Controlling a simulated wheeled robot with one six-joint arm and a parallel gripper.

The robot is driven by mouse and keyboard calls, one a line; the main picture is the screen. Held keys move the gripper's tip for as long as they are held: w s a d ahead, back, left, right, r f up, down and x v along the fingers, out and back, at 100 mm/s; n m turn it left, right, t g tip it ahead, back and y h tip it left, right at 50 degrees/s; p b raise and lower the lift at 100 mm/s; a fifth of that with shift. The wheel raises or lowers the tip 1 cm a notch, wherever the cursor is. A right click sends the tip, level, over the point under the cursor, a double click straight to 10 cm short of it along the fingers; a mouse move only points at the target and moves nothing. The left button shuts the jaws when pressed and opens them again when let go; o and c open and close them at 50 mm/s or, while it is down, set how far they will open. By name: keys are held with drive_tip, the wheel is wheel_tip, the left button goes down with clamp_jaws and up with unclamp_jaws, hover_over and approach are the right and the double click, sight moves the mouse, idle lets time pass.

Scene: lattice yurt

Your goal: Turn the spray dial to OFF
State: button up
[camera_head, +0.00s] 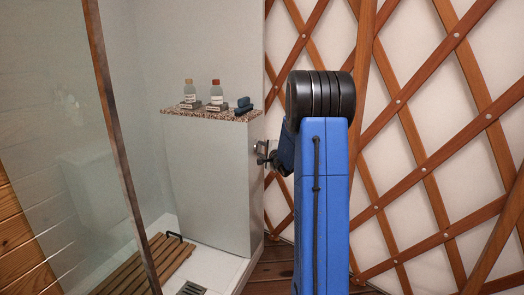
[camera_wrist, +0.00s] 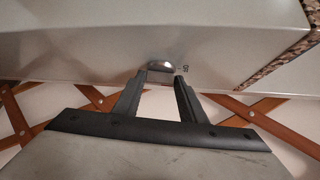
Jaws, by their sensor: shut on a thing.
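The spray dial (camera_wrist: 160,66) is a small shiny metal knob on the grey side panel, in the wrist view. A small dark marking (camera_wrist: 183,69) is printed to its right; I cannot read it surely. My gripper (camera_wrist: 161,77) has its two dark fingers at the dial, one on each side, shut on it. In the head view my gripper (camera_head: 262,153) meets the right side of the grey cabinet (camera_head: 205,175), and my blue arm hides part of that area. Which way the dial points is not clear.
Two bottles (camera_head: 189,92) (camera_head: 216,92) and a dark blue item (camera_head: 243,103) stand on the speckled cabinet top (camera_head: 205,114). A glass panel (camera_head: 60,150) with a wooden edge is at left. A slatted wooden mat (camera_head: 150,262) lies on the shower floor. Wooden lattice (camera_head: 428,170) fills the right.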

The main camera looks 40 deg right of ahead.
drive_tip(key=shift+a+f+n+t+h, duration=0.1)
drive_tip(key=shift+f+n+t+h, duration=0.2)
drive_tip(key=shift+n+t, duration=0.35)
drive_tip(key=shift+n, duration=0.25)
drive_tip(key=o, duration=1)
drive_tip(key=shift+r, duration=0.1)
drive_tip(key=v, duration=1.7)
drive_tip(key=shift+s+f, duration=0.2)
